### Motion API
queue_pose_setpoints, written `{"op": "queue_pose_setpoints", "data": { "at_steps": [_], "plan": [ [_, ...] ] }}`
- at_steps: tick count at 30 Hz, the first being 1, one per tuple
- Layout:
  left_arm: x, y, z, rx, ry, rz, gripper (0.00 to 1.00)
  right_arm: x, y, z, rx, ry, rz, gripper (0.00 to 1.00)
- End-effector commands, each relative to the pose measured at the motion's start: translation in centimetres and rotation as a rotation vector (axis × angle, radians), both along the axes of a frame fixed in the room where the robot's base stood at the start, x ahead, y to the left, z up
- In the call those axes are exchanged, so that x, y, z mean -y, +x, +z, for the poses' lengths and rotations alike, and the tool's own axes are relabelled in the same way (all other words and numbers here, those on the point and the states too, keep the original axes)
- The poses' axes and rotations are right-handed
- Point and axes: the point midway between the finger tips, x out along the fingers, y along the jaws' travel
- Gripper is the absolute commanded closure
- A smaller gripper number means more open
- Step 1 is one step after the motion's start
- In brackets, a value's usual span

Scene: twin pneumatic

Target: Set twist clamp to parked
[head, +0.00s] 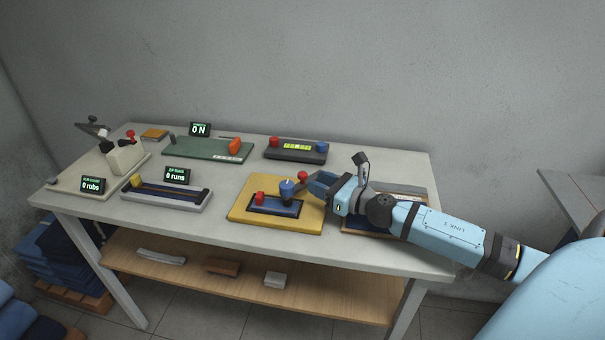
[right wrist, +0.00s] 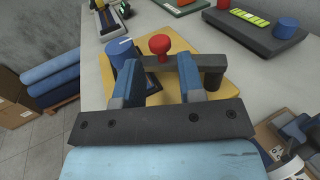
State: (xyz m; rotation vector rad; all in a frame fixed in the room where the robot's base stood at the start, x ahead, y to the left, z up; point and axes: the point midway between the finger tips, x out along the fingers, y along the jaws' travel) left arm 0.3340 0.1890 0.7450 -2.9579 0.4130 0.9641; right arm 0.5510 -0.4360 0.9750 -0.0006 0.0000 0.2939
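A yellow board (head: 237,216) lies at the table's front middle and carries a dark plate with a red block (head: 259,198). A blue cylindrical knob (head: 287,187) with a white mark and a red knob (head: 303,176) stand at its right side. I cannot tell for sure which part is the twist clamp. My right gripper (head: 314,184) reaches in from the right, close to these knobs. In the right wrist view its two blue fingers (right wrist: 160,80) are apart, with the red knob (right wrist: 159,45) beyond the gap and the blue knob (right wrist: 121,57) left of it. My left gripper is not in view.
Behind are a dark box with red and blue knobs (head: 296,154) and a green board (head: 205,150). A slider unit (head: 166,195) and a pale block fixture (head: 125,158) stand left. A framed board (head: 360,226) lies under my right arm. A shelf (head: 330,290) runs below.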

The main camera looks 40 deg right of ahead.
Motion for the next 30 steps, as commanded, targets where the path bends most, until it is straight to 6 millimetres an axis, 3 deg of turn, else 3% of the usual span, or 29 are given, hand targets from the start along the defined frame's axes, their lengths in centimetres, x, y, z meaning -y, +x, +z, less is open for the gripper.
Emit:
{"op": "queue_pose_setpoints", "data": {
  "at_steps": [6, 12, 24, 29, 30],
  "plan": [
    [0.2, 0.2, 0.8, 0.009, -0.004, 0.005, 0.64, -0.9, 3.1, 0.2, 0.002, 0.0, 0.0, 0.64],
    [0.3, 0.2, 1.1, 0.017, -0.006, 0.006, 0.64, -1.5, 4.8, 0.1, 0.002, 0.002, 0.0, 0.64],
    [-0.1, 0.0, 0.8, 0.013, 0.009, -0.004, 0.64, -1.6, 5.3, 0.0, 0.0, 0.001, 0.0, 0.64],
    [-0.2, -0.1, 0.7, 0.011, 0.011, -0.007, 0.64, -1.6, 5.3, 0.0, 0.0, 0.001, 0.0, 0.98],
    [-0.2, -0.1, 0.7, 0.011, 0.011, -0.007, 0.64, -1.6, 5.3, 0.0, 0.0, 0.001, 0.0, 1.0]
  ]
}}
